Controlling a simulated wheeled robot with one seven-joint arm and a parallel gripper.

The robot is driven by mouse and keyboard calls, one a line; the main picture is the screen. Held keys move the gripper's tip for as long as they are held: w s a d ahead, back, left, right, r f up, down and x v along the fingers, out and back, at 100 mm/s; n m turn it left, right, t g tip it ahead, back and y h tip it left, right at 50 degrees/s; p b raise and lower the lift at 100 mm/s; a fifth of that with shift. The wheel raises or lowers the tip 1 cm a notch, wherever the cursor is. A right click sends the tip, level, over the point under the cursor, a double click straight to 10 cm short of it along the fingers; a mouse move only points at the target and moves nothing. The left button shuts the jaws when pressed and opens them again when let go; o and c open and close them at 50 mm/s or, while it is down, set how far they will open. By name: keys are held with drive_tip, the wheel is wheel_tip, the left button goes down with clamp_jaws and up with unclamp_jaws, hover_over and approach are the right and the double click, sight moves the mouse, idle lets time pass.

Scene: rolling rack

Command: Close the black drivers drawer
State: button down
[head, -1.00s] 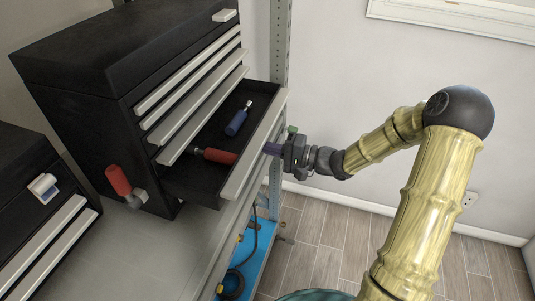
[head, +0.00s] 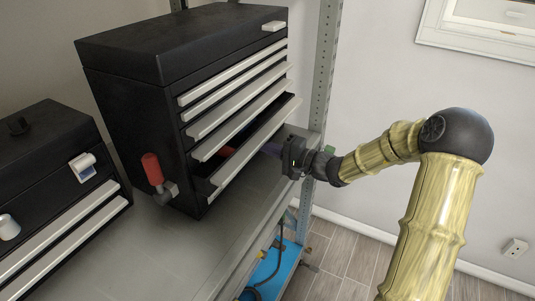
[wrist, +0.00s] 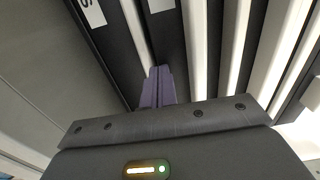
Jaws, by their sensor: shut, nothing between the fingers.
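The black drivers drawer is the lowest drawer of the black tool chest (head: 140,125), with a pale silver front strip (head: 232,168). A bit of a red-handled driver (head: 225,151) shows in the gap, the rest hidden. My gripper (head: 270,148) is shut and empty, its purple fingertips at the outer side of the drawer front. In the wrist view the fingertips (wrist: 157,85) point at the dark and silver drawer fronts; I cannot tell whether they touch.
A hammer-like tool with a red handle (head: 152,168) is at the chest's left side. A second black toolbox (head: 45,150) stands at left on the grey shelf (head: 165,245). A perforated metal post (head: 325,70) rises right of the chest, close behind my gripper.

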idle(0.3)
drive_tip(key=shift+s+d+f, duration=0.1)
drive_tip(key=shift+s+d, duration=0.1)
drive_tip(key=shift+d, duration=0.35)
drive_tip(key=b+v, duration=0.2)
drive_tip(key=v, duration=1.1)
drive_tip(key=shift+a+b, duration=0.15)
drive_tip(key=shift+b, duration=0.15)
